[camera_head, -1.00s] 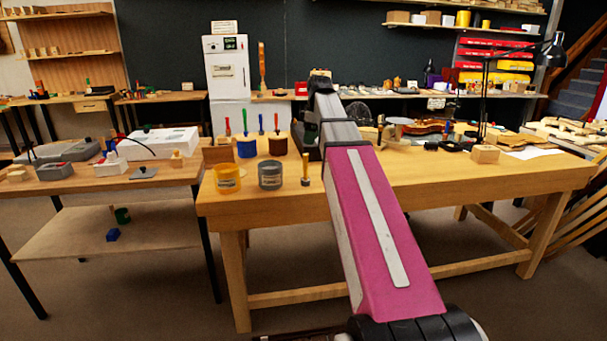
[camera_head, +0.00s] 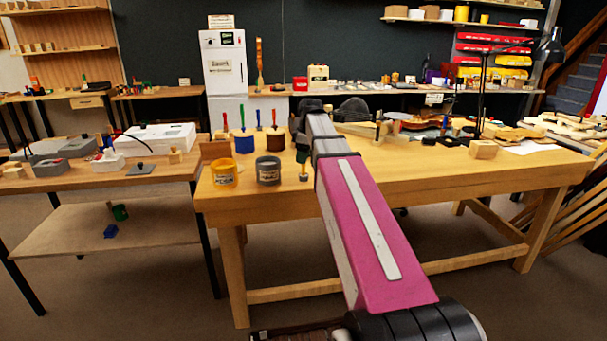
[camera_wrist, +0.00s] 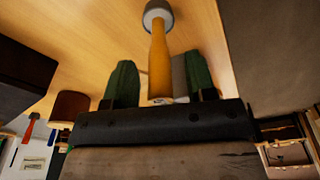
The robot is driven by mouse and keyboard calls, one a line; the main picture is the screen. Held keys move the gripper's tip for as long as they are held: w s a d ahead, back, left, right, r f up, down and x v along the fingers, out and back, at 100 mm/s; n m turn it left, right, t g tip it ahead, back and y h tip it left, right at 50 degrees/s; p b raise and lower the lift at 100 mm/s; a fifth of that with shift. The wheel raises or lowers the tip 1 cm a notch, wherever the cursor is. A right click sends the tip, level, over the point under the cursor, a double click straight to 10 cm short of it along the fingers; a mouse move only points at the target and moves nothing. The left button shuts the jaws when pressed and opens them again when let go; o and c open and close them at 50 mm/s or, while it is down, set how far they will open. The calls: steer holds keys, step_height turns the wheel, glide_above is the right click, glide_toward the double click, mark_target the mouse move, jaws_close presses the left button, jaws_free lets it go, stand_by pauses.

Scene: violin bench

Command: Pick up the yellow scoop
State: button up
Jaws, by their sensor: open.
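The yellow scoop (camera_head: 304,176) stands upright near the front edge of the wooden bench, right of the grey jar. In the wrist view its yellow handle (camera_wrist: 159,65) leads to a round grey head (camera_wrist: 158,14) on the bench top. My gripper (camera_wrist: 159,58) is open, with a green finger on each side of the handle. A gap shows at the left finger; contact on the right side is unclear. In the head view my gripper (camera_head: 302,156) covers the upper part of the scoop.
An orange jar (camera_head: 223,174) and a grey jar (camera_head: 268,172) stand left of the scoop. The bench (camera_head: 400,172) is clear to the right at the front.

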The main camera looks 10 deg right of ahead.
steer(key=shift+f, duration=0.6)
jaws_close()
steer(key=shift+r, duration=0.2)
